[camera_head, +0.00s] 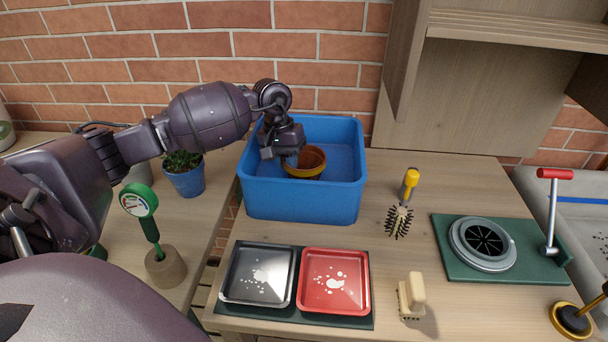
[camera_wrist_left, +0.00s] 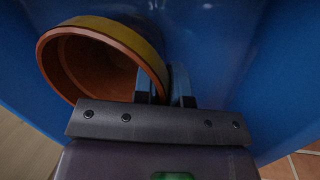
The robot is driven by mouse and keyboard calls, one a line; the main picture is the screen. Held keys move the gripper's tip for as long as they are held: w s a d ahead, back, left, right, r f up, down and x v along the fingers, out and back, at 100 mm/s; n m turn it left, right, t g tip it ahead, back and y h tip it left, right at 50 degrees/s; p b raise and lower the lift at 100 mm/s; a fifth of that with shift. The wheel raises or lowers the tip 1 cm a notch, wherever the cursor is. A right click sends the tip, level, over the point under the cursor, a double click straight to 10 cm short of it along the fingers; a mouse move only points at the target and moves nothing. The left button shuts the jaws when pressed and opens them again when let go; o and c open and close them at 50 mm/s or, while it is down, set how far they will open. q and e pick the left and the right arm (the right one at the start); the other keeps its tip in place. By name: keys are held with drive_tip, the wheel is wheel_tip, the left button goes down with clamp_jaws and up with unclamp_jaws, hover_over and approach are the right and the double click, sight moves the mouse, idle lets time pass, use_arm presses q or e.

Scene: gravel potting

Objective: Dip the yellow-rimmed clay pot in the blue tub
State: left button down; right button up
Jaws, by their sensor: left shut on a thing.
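The blue tub (camera_head: 301,201) stands at the back of the table against the brick wall. The clay pot (camera_head: 309,160) with a yellow rim is inside the tub, its open mouth facing up in the head view. My left gripper (camera_head: 291,159) reaches down into the tub and is shut on the pot's rim at its left side. In the left wrist view the pot (camera_wrist_left: 100,62) shows large, with the gripper fingers (camera_wrist_left: 166,86) at its right edge and the blue tub wall (camera_wrist_left: 235,60) around. Whether the pot touches the tub floor cannot be told. My right gripper is not in view.
A yellow-handled brush (camera_head: 401,215), a small scrub brush (camera_head: 412,295) and a green board with a round drain fitting (camera_head: 483,243) are to the right. A plant pot (camera_head: 186,180) stands left.

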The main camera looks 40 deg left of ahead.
use_arm(q)
drive_tip(key=shift+d+v, duration=0.25)
drive_tip(key=shift+v, duration=0.75)
drive_tip(key=shift+d+p+v, duration=0.25)
drive_tip(key=shift+p+v, duration=0.05)
drive_tip(key=shift+v, duration=0.75)
drive_tip(key=shift+r, duration=0.6)
drive_tip(key=shift+v, duration=0.8)
drive_tip(key=shift+d+r+p, duration=0.15)
drive_tip(key=shift+r+p, duration=0.25)
drive_tip(key=shift+r, duration=0.65)
drive_tip(key=shift+d+p+v, duration=0.15)
drive_tip(key=shift+d+v, duration=0.05)
drive_tip(key=shift+v, duration=0.75)
drive_tip(key=shift+d+p+v, duration=0.1)
drive_tip(key=shift+d+v, duration=0.15)
drive_tip(key=shift+v, duration=0.75)
drive_tip(key=shift+d+p+v, duration=0.15)
drive_tip(key=shift+d+v, duration=0.05)
drive_tip(key=shift+v, duration=0.75)
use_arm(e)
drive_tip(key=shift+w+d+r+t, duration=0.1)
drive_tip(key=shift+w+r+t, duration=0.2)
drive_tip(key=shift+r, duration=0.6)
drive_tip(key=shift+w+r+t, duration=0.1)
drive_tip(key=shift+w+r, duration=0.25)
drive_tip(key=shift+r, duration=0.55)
